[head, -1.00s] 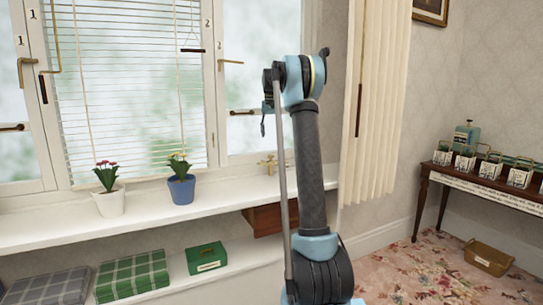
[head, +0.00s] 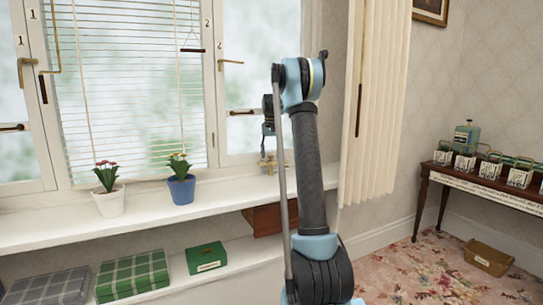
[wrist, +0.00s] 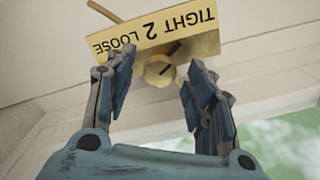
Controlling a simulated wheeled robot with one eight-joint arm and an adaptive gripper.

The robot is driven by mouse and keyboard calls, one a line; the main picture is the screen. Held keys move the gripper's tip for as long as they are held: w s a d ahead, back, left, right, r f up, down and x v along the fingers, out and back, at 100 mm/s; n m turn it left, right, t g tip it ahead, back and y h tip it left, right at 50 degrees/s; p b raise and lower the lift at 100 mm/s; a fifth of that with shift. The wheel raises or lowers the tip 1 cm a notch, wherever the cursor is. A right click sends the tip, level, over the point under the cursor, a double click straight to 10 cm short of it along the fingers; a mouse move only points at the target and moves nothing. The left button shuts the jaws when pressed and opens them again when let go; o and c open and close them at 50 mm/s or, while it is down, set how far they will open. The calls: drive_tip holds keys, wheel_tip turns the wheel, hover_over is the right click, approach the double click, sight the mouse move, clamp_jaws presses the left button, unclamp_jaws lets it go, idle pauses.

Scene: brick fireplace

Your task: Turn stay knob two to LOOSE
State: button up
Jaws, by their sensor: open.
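Stay knob two is a small round brass knob (wrist: 157,73) with a dark line across its face, in the wrist view. It sits at the edge of a brass plate (wrist: 118,43) that reads TIGHT 2 LOOSE, upside down in this view. The dark line slants toward the upper right, toward the TIGHT side. My gripper (wrist: 160,64) is open, with one finger to each side of the knob and visible gaps. In the head view, my gripper (head: 268,128) is just above brass fittings (head: 281,161) on the sill, which it partly hides.
A white pot (head: 110,203) and a blue pot (head: 181,190) with flowers stand on the sill (head: 60,226) to the left. The window frame (head: 212,90) rises behind. A cream curtain (head: 375,110) hangs to the right of my arm.

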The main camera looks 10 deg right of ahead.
drive_tip(key=shift+c, duration=0.5)
drive_tip(key=c, duration=1)
drive_tip(key=shift+o, duration=0.2)
drive_tip(key=n, duration=0.4)
drive_tip(key=shift+n, duration=0.4)
drive_tip(key=n, duration=0.9)
drive_tip(key=shift+d, duration=0.1)
drive_tip(key=n, duration=0.3)
drive_tip(key=shift+w+r+n, duration=0.1)
drive_tip(key=shift+n, duration=0.3)
drive_tip(key=n, duration=0.6)
